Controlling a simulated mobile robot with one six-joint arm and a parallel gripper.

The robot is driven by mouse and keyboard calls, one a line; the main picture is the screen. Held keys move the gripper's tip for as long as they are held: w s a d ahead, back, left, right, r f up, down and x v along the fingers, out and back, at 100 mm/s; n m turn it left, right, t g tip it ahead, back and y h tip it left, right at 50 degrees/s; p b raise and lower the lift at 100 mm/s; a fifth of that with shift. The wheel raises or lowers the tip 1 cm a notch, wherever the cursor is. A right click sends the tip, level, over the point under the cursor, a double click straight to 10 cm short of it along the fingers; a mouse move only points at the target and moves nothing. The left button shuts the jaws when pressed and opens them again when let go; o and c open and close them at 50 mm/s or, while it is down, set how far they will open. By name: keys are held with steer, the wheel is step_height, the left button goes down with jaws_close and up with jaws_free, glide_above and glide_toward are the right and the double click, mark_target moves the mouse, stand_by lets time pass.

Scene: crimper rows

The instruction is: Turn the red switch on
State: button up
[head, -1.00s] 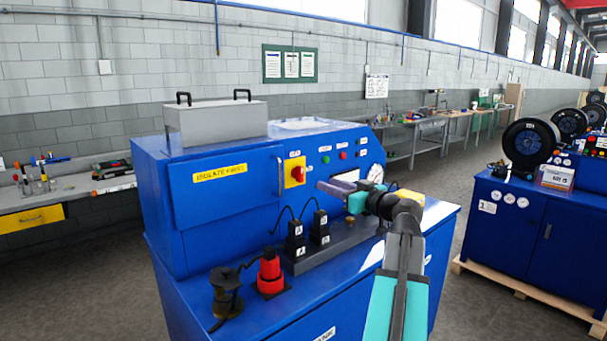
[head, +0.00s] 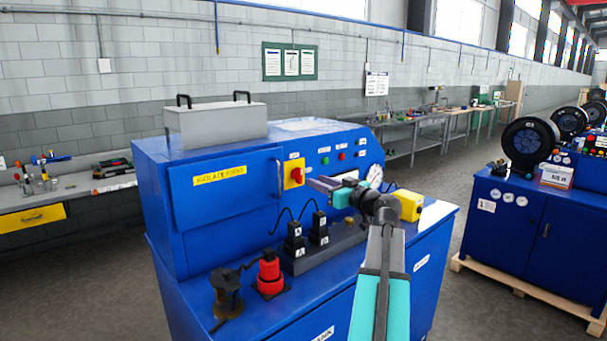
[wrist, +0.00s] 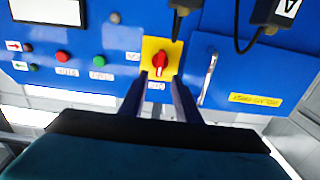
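The red switch (head: 297,174) is a rotary knob on a yellow plate on the blue machine's front panel. It also shows in the wrist view (wrist: 160,62), where its handle looks roughly upright in the picture. My gripper (head: 312,182) is just right of the switch and slightly below it in the head view. In the wrist view my gripper (wrist: 156,84) is open, with one finger on each side below the knob and nothing held. I cannot tell whether the fingertips touch the plate.
A yellow label (head: 219,175) and a handle are on the door left of the switch. Buttons (wrist: 63,55) are on the other side. Black plugs (head: 294,240) with cables and a red connector (head: 269,272) stand on the ledge below. A yellow box (head: 408,205) is behind my wrist.

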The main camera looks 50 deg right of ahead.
mark_target(301, 175)
steer(key=w+p, duration=0.1)
steer(key=w, duration=0.1)
steer(key=w+p, duration=0.1)
steer(key=w, duration=0.2)
steer(key=w+d, duration=0.1)
steer(key=w, duration=0.2)
steer(key=shift+w+p, duration=0.1)
steer(key=shift+p, duration=0.3)
jaws_close()
steer(key=shift+a, duration=0.1)
